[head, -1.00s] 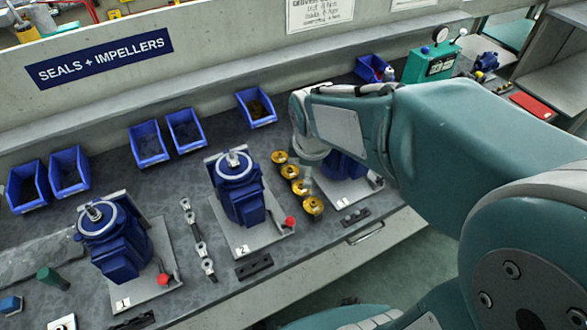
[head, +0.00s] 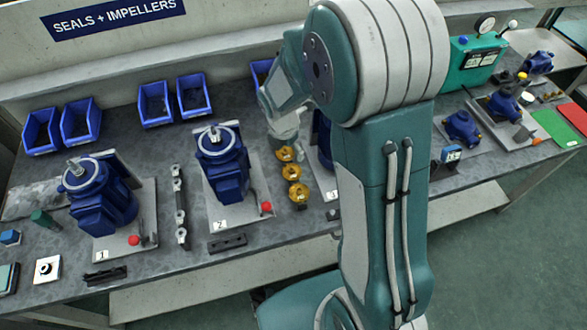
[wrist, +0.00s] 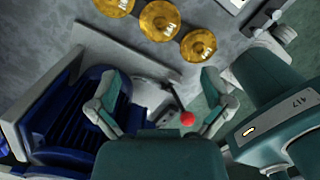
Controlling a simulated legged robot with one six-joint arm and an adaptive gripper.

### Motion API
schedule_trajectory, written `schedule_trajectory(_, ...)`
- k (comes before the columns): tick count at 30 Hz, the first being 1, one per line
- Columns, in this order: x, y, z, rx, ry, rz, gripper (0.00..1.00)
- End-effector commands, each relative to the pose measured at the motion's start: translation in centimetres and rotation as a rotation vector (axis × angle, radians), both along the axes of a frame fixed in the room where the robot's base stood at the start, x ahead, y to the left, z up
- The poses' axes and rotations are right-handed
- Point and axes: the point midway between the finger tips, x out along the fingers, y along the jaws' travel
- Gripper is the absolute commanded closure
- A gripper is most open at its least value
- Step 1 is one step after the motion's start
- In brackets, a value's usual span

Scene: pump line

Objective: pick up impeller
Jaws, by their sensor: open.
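The impellers are gold, round parts in a row on the bench between two blue motors. In the head view three show clearly: the back impeller (head: 285,153), the middle impeller (head: 291,171) and the front impeller (head: 298,192). The wrist view shows three at its top edge: a left impeller (wrist: 115,5), a middle impeller (wrist: 159,20) and a right impeller (wrist: 198,44). My gripper (wrist: 161,95) is open, fingers spread, with nothing between them; the impellers lie beyond its fingers. In the head view my arm hides most of the gripper, close behind the row.
Motor 2 (head: 222,170) stands left of the row on a plate with a red knob (head: 267,207). A third motor (head: 321,140) at right is partly hidden by my arm. Motor 1 (head: 98,197) is farther left. Blue bins (head: 194,95) line the back.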

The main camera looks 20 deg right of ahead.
Motion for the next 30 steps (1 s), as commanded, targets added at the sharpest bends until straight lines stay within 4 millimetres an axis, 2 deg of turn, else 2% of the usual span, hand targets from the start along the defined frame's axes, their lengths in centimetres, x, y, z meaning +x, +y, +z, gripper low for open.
schedule_trajectory(6,0.1,-0.5,-3.6,0.002,0.007,-0.004,0.00)
schedule_trajectory(14,0.3,-1.0,-5.9,0.004,0.005,-0.004,0.00)
schedule_trajectory(21,0.7,-1.3,-9.4,0.003,0.005,-0.004,0.00)
schedule_trajectory(24,0.8,-1.4,-10.1,0.003,0.003,-0.003,0.00)
schedule_trajectory(30,0.8,-1.4,-10.2,0.003,0.000,-0.004,0.00)
